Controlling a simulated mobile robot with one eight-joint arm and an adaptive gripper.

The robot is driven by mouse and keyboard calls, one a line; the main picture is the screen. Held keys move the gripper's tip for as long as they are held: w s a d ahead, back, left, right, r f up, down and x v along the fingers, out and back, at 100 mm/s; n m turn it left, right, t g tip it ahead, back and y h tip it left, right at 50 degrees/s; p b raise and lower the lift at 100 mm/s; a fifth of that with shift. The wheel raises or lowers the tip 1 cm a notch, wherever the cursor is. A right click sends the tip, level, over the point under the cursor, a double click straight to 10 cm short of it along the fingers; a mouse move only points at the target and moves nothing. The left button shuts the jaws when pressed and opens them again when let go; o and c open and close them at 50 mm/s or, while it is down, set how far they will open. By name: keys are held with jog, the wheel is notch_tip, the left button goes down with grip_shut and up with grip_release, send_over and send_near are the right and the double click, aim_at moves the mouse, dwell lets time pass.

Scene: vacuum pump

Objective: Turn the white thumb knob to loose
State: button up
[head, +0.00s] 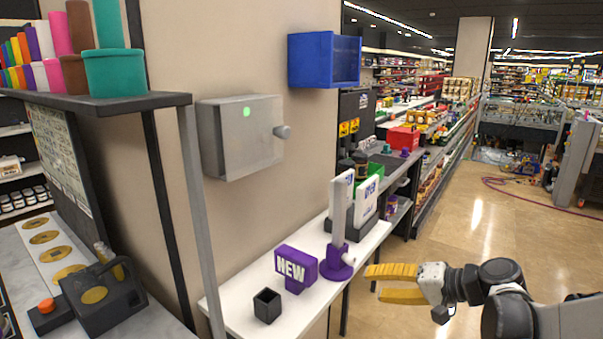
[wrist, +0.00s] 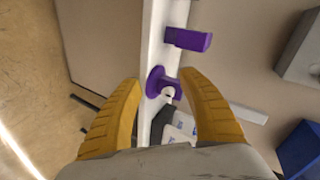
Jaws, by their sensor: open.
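A purple stand (head: 338,266) with an upright white panel (head: 342,205) is on the white shelf. A small white part, which looks like the thumb knob (head: 348,260), sits low on the stand's right side. In the wrist view the purple stand (wrist: 157,76) lies between my finger tips, with the white knob (wrist: 168,93) near its lower right. My gripper (head: 373,283), with yellow fingers, is open and empty, just right of the stand, pointing at it. The gap to the knob is hard to judge. The knob's turn position is too small to tell.
A purple NEW sign (head: 293,268) and a small black open box (head: 267,306) stand left of the stand on the white shelf (head: 228,300). Other white signs (head: 366,202) stand behind it. A grey wall box (head: 240,138) and blue bin (head: 325,60) hang above. Open floor is right.

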jog(key=s+d+n+h, duration=0.1)
jog(key=s+n+h, duration=0.2)
jog(key=s+h, duration=0.7)
jog(key=s, duration=1.1)
jog(key=shift+s+d+n+g, duration=0.25)
jog(key=shift+s+n+g, duration=0.05)
jog(key=shift+s+n, duration=0.1)
